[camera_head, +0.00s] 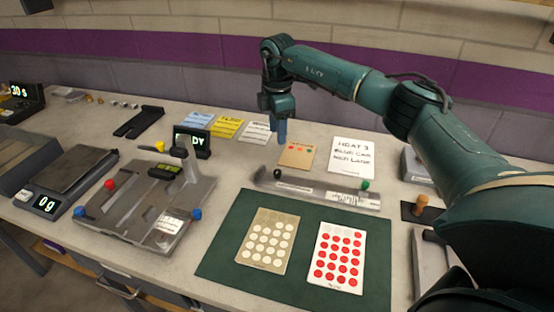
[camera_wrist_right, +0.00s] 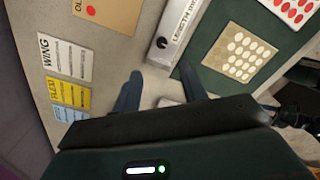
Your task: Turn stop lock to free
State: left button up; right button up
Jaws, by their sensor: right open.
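A long grey bar gauge (camera_head: 318,192) lies behind the green mat, with a black knob (camera_head: 278,174) at its left end and a green knob (camera_head: 365,184) at its right end. I cannot tell which knob is the stop lock. In the right wrist view the bar (camera_wrist_right: 178,30) is marked "LENGTH" and the black knob (camera_wrist_right: 161,43) shows near its end. My right gripper (camera_head: 280,136) is open and empty, pointing down above the bench behind the bar. Its fingers (camera_wrist_right: 160,80) are apart, with the black knob beyond them. My left gripper is not in view.
A green mat (camera_head: 220,262) holds two dotted cards. A grey fixture (camera_head: 130,215) with red and blue knobs stands left, beside a scale (camera_head: 70,170). A brown card (camera_head: 296,157) and a white note (camera_head: 352,155) lie behind the bar.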

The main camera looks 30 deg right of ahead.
aim_at(277, 171)
jog(key=f, duration=0.6)
jog(key=f+p, duration=0.1)
jog(key=f, duration=0.5)
jog(key=shift+s+a+f, duration=0.15)
jog(key=shift+s+f, duration=0.05)
jog(key=shift+f, duration=0.2)
jog(key=shift+c, duration=0.3)
grip_shut()
